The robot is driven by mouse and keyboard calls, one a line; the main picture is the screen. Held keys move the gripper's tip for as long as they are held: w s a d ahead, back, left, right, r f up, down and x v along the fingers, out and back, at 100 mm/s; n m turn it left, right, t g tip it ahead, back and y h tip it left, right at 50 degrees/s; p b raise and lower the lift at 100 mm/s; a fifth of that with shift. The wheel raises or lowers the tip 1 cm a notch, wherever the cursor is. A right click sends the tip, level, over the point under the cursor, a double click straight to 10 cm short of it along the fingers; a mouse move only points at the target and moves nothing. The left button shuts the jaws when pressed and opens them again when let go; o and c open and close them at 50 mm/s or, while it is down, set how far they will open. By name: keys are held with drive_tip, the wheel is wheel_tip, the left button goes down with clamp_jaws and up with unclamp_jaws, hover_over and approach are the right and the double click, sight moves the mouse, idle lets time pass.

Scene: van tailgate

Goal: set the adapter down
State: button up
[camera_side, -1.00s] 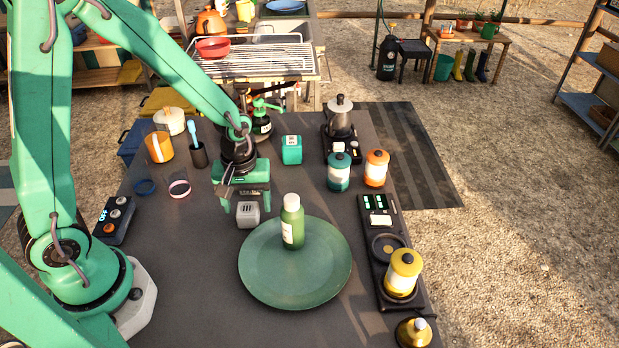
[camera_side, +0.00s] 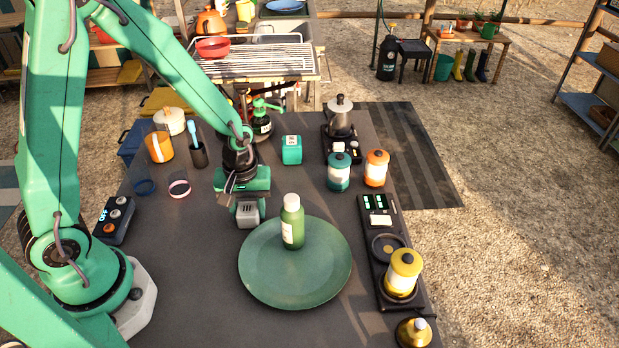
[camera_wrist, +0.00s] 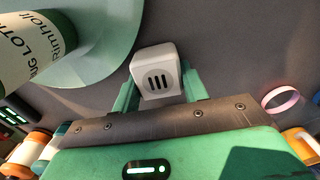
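The adapter is a small pale grey cube with dark slots; it shows in the side view (camera_side: 248,215), just left of the green plate, and in the wrist view (camera_wrist: 157,75). My gripper (camera_side: 248,208) is above it, pointing down, with one green finger against each side of the adapter. In the wrist view my gripper (camera_wrist: 160,88) has the adapter between its fingers with no clear gap. The adapter appears at table level; its underside is hidden.
A green plate (camera_side: 270,285) carries a green lotion bottle (camera_side: 292,222) close to the right of my gripper. A teal cube (camera_side: 291,150) stands behind. A pink ring (camera_side: 179,188) lies to the left. The dark table (camera_side: 190,270) is clear in front and to the left.

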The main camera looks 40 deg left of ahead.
sight(248, 207)
drive_tip(key=c, duration=0.4)
drive_tip(key=shift+r, duration=0.15)
drive_tip(key=shift+r, duration=0.75)
drive_tip(key=r, duration=0.2)
drive_tip(key=shift+s+d+r, duration=0.1)
drive_tip(key=shift+d+r, duration=0.1)
drive_tip(key=shift+r, duration=0.15)
drive_tip(key=s+d+r, duration=0.2)
drive_tip(key=d, duration=0.1)
drive_tip(key=s+d+r, duration=0.2)
drive_tip(key=d, duration=0.1)
drive_tip(key=s+d+r, duration=0.2)
drive_tip(key=d, duration=0.1)
drive_tip(key=shift+s+r, duration=0.25)
drive_tip(key=shift+s, duration=0.1)
